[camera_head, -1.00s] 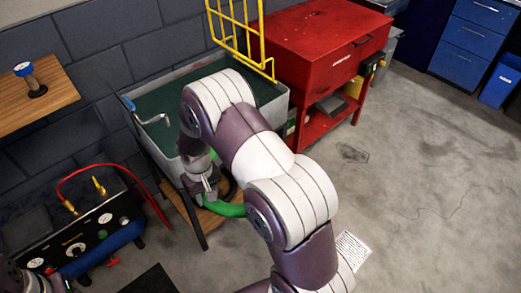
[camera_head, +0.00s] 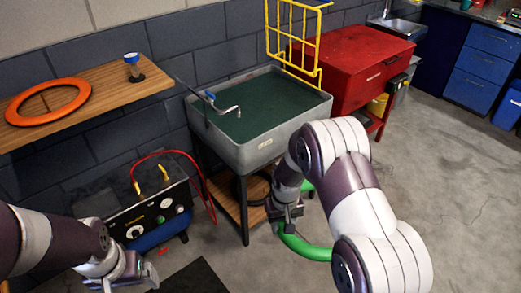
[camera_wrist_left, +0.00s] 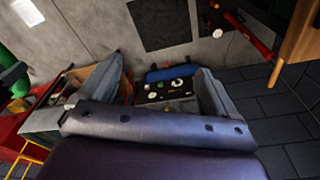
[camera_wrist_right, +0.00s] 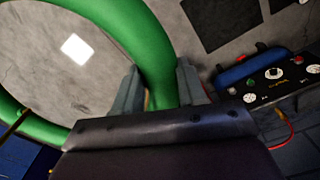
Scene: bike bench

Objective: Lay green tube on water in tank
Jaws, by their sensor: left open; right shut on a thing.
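The green tube (camera_head: 305,248) is a large ring, partly hidden behind my right arm in the head view. My right gripper (camera_head: 288,222) is shut on it. In the right wrist view, the tube (camera_wrist_right: 150,50) passes between the two fingers (camera_wrist_right: 160,92) and its ring curves off to the left. The grey tank (camera_head: 255,155) stands on a legged frame against the wall, with dark green water (camera_head: 265,100) inside. The tube is in front of the tank, outside its rim. My left gripper (camera_head: 128,272) is open and empty at the lower left.
A bent metal pipe (camera_head: 222,108) reaches over the tank's left side. A yellow rack (camera_head: 292,45) stands behind it, with a red cabinet (camera_head: 350,60) to the right. An orange ring (camera_head: 48,101) lies on the wooden shelf (camera_head: 110,95). Floor at right is clear.

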